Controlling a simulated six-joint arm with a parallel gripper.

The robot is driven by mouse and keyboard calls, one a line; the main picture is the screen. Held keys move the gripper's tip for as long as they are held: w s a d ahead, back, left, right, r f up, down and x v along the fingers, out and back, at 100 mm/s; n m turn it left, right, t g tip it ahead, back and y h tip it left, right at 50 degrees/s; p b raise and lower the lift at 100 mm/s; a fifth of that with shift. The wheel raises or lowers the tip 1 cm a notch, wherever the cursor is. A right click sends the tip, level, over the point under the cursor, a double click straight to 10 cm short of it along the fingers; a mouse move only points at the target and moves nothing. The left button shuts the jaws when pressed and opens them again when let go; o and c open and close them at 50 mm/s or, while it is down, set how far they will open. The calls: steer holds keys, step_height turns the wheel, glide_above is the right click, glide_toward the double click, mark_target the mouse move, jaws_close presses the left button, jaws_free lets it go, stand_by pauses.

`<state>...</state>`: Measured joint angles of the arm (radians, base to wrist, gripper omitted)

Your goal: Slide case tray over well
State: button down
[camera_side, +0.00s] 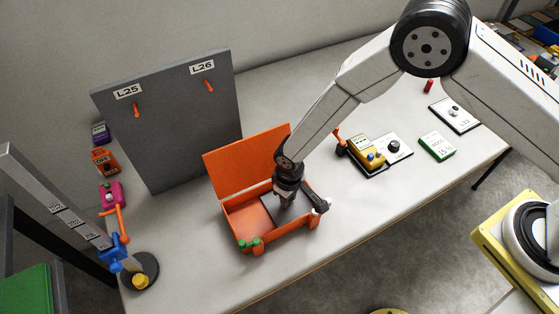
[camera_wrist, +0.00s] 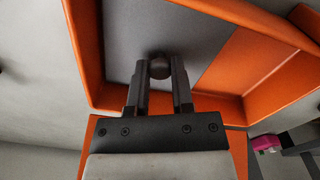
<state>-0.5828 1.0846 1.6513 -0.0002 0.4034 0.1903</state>
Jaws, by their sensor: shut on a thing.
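The open orange case (camera_side: 283,243) stands on the bench with its lid (camera_side: 240,165) raised at the back. It also shows in the wrist view (camera_wrist: 88,50). A flat grey tray (camera_wrist: 190,30) lies inside the case, beside a bare orange area (camera_wrist: 262,60) that may be the well; its depth is hard to tell. My gripper (camera_side: 286,203) reaches down into the case. In the wrist view its fingers (camera_wrist: 160,72) are shut on a round grey knob (camera_wrist: 160,66) on the tray. In the side view my gripper hides part of the tray.
A grey panel (camera_side: 170,130) with L25 and L26 labels stands behind left. A yellow meter (camera_side: 366,153) and a green box (camera_side: 436,146) are at right. The front bench strip is clear.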

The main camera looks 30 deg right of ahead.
steer(key=shift+c, duration=2.4)
jaws_free()
steer(key=shift+r, duration=0.1)
steer(key=shift+r, duration=3.8)
steer(key=shift+d+r, duration=0.1)
